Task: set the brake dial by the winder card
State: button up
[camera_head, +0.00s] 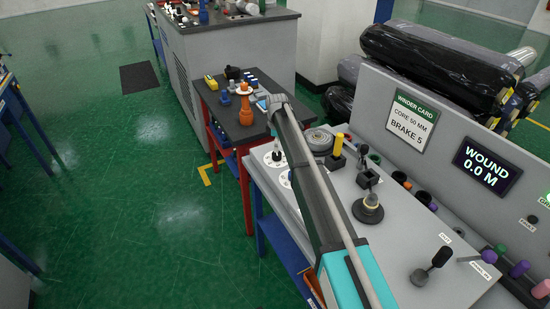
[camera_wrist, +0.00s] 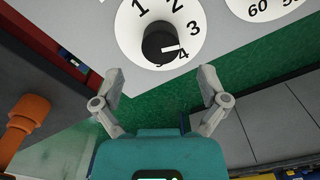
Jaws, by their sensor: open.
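The winder card (camera_head: 408,121) on the upright grey panel reads "CORE 50 MM, BRAKE 5". In the wrist view, a white dial face (camera_wrist: 136,38) numbered from 1 carries a black knob (camera_wrist: 158,40). The knob's white mark points right, roughly between 3 and 4; the figure below the knob is partly hidden. My gripper (camera_wrist: 162,88) is open and empty, its fingers spread apart. The knob lies beyond the fingertips in the picture, not between them. In the head view a white dial (camera_head: 270,160) shows left of my arm, which hides part of the bench and my gripper.
A second dial (camera_wrist: 262,8) marked 50 and 60 is at the wrist view's top right. The grey bench also bears a yellow-topped post (camera_head: 338,145), a black knob on a round base (camera_head: 369,207) and levers (camera_head: 433,265). A display (camera_head: 486,170) reads "WOUND 0.0 M".

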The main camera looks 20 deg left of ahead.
aim_at(277, 156)
jog(key=shift+f+b, duration=2.15)
jog(key=shift+f, duration=0.3)
